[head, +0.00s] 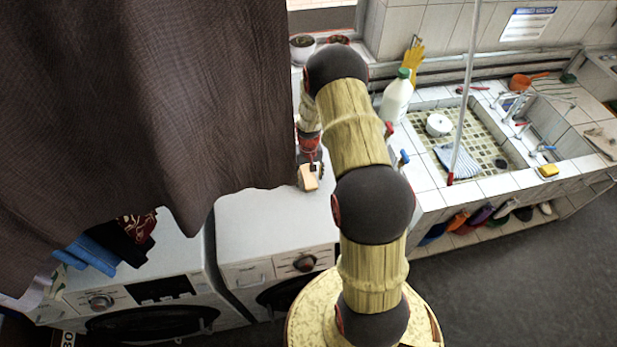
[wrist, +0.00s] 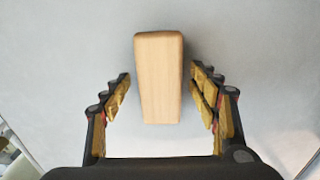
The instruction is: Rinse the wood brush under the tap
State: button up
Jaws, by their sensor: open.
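The wood brush shows as a pale wooden block (wrist: 159,78) in the wrist view, standing out against a white surface. It lies between and a little beyond the fingers of my gripper (wrist: 160,98), which are open on both sides with a gap on each side. In the head view the wood block (head: 308,178) is at the end of my arm, over the white washing machine top (head: 262,222). The tap (head: 518,108) is at the tiled sink (head: 490,135) on the right. Bristles are not visible.
A dark curtain (head: 140,90) hangs at the left, close to my gripper. A white jug (head: 396,97) with a green cap stands left of the sink. A pale upright pole (head: 465,90) crosses in front of the basin. A white roll (head: 438,124) and striped cloth (head: 457,161) lie in the basin.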

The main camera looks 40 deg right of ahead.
aim_at(308, 175)
jog(key=shift+f, duration=0.1)
jog(key=c, duration=0.3)
jog(key=c, duration=1.1)
jog(key=shift+c, duration=0.3)
jog(key=shift+w+r, duration=0.1)
jog(key=shift+r, duration=0.45)
notch_tip(308, 175, up, 2)
jog(key=shift+r+b, duration=0.1)
jog(key=shift+b, duration=0.65)
jog(key=s+d+r+b, duration=0.2)
jog(key=s+d+r, duration=0.6)
jog(key=s, duration=0.3)
jog(key=shift+s+d+r+b, duration=0.2)
jog(key=shift+r+b, duration=0.2)
jog(key=shift+r, duration=0.5)
